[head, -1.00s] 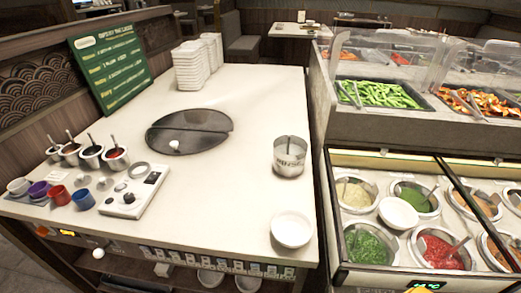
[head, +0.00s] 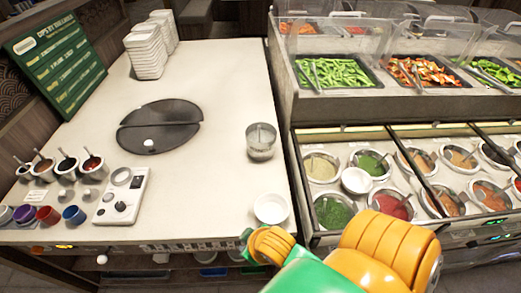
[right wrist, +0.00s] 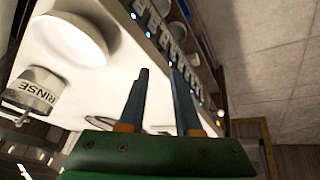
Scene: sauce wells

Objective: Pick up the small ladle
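Several small ladles stand in the sauce wells on the right in the head view, such as the one in the red sauce (head: 405,202) and the one in the green sauce (head: 380,160). A metal rinse can (head: 260,150) on the counter has a thin upright handle in it; I cannot tell if this is a ladle. The can, marked RINSE, also shows in the right wrist view (right wrist: 35,90). My right gripper (right wrist: 158,70) is open and empty, by the counter's front edge. My right arm shows at the bottom of the head view. My left gripper is not in view.
A white bowl (head: 271,208) sits near the counter's front right corner, and another (head: 356,180) sits among the wells. A dark round plate (head: 158,127), stacked white dishes (head: 147,55) and a control box (head: 122,197) stand on the counter (head: 215,95). Clear guards cover the vegetable trays.

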